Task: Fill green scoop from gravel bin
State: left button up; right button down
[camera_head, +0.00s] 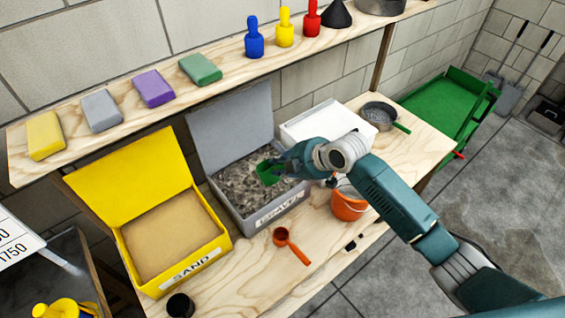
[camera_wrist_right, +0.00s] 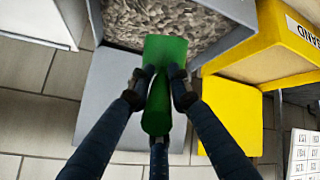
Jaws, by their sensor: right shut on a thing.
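The green scoop (camera_head: 268,173) is in my right gripper (camera_head: 284,163), over the open grey gravel bin (camera_head: 278,208). In the right wrist view the right gripper (camera_wrist_right: 158,84) is shut on the handle of the green scoop (camera_wrist_right: 165,50). The scoop's head lies over the gravel (camera_wrist_right: 180,18) near the bin's lid side. I cannot tell whether the scoop touches the gravel or holds any. The gravel (camera_head: 240,178) fills the bin's floor, and the bin's lid (camera_head: 230,118) stands open at the back. My left gripper is not in view.
A yellow sand bin (camera_head: 215,250) stands left of the gravel bin. An orange bucket (camera_head: 350,204) and orange scoop (camera_head: 290,245) are at the front. A white box (camera_head: 325,122) and sieve (camera_head: 380,115) stand to the right. A shelf (camera_head: 130,88) with sponges runs above.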

jog(key=shift+f+b, duration=0.35)
jog(key=shift+f, duration=0.15)
jog(key=shift+w+f+b, duration=0.2)
jog(key=shift+f+b, duration=0.6)
jog(key=shift+f, duration=0.1)
jog(key=shift+d+f+b+x, duration=0.2)
jog(key=shift+b+x, duration=1.1)
jog(key=shift+b, duration=0.25)
jog(key=shift+d+f+b+x, duration=0.15)
jog(key=shift+d+b+x, duration=0.1)
jog(key=shift+b+x, duration=1.2)
jog(key=shift+d+f+b+x, duration=0.2)
jog(key=shift+b+x, duration=0.95)
jog(key=shift+b, duration=0.55)
jog(key=shift+s+r, duration=0.1)
jog(key=shift+s, duration=0.05)
jog(key=shift+s+d+p, duration=0.15)
jog(key=shift+p, duration=0.25)
jog(key=shift+s+d+r+p, duration=0.35)
jog(key=shift+s+r+p, duration=0.2)
jog(key=shift+r+p, duration=1.2)
jog(key=shift+s+d+r+p, duration=0.35)
jog(key=shift+s+r+p, duration=0.2)
jog(key=shift+r+p, duration=1.25)
jog(key=shift+s+d+r+p, duration=0.45)
jog(key=shift+r+p, duration=0.85)
jog(key=shift+p, duration=0.9)
